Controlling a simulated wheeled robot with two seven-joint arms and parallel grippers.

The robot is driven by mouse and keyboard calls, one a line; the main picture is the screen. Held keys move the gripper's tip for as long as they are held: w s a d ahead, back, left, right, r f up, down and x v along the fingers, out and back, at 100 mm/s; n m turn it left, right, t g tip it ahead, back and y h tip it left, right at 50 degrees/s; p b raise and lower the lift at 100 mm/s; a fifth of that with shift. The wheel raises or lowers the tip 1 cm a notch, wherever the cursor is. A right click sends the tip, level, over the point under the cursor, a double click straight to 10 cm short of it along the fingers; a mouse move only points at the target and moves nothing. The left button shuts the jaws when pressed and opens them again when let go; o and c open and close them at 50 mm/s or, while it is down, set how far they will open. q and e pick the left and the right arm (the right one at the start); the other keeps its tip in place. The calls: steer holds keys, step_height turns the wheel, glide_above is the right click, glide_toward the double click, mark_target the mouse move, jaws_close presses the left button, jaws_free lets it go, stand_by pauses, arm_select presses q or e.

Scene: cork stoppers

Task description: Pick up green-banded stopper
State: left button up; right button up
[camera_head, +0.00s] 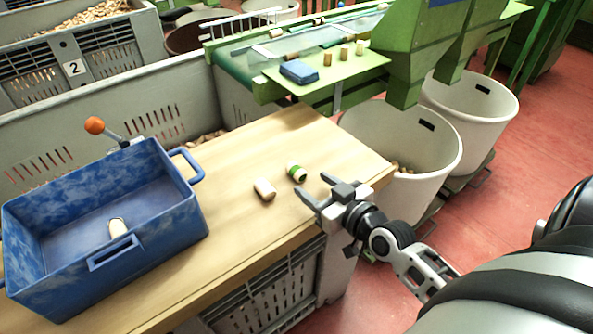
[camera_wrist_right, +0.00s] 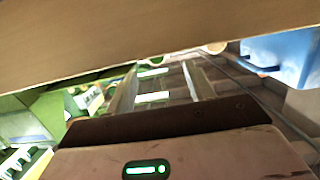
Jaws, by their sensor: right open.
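The green-banded stopper (camera_head: 296,172) lies on the wooden tabletop (camera_head: 240,232) near its right end in the head view. It is a pale cork with a green band around its middle. My right gripper (camera_head: 312,187) is open and empty, just right of the stopper and apart from it, with its fingers pointing towards it. In the right wrist view the open fingers (camera_wrist_right: 160,82) show with nothing clearly between them, and I cannot make out the stopper there. My left gripper is not in view.
A plain stopper (camera_head: 264,190) lies left of the banded one. A blue crate (camera_head: 170,225) with one stopper (camera_head: 117,228) inside stands at the left. A white bin (camera_head: 405,135) stands beyond the table's right end. A green shelf (camera_head: 335,72) holds a blue block (camera_head: 299,72) and several corks.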

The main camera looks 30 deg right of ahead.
mark_target(303, 175)
steer(key=x, duration=0.6)
steer(key=shift+w+d+f, duration=0.2)
steer(key=shift+w+f, duration=0.05)
steer(key=c, duration=1)
